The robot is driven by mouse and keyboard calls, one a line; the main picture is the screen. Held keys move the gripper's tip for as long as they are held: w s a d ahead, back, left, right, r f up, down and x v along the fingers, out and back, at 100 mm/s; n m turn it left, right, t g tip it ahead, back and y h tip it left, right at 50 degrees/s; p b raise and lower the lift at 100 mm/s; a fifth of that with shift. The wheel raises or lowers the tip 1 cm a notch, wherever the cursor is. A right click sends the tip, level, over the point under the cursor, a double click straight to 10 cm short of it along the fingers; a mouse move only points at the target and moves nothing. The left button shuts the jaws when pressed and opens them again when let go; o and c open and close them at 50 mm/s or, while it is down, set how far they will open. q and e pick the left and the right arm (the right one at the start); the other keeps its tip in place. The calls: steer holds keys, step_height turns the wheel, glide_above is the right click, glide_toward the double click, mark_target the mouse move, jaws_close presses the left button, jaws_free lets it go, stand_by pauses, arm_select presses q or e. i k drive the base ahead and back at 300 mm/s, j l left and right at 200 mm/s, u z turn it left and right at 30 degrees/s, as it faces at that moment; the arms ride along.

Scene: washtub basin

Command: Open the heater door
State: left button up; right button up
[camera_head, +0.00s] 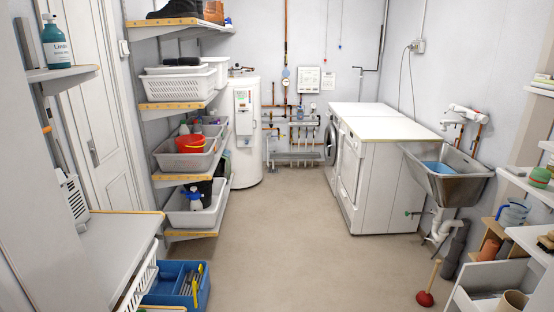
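A white cylindrical water heater (248,158) stands upright at the back of the room, left of centre, beside the shelves. A pale panel (243,122) with small coloured marks is on its front. The panel looks flush with the body, but it is too small to tell where a door edge or handle is. The shelves hide part of the heater's left side. Neither of my grippers is in view.
Open floor (285,240) runs down the middle. Shelves with baskets (193,161) line the left, above a blue crate (176,284). White machines (375,170) and a metal sink (447,184) stand right. A red plunger (425,298) stands on the floor.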

mark_target(244, 122)
steer(key=i, duration=5.2)
steer(key=i+u, duration=0.2)
steer(key=i, duration=0.3)
steer(key=i+l+u, duration=0.25)
steer(key=i, duration=0.3)
steer(key=i+l+u, duration=0.2)
steer(key=i, duration=0.3)
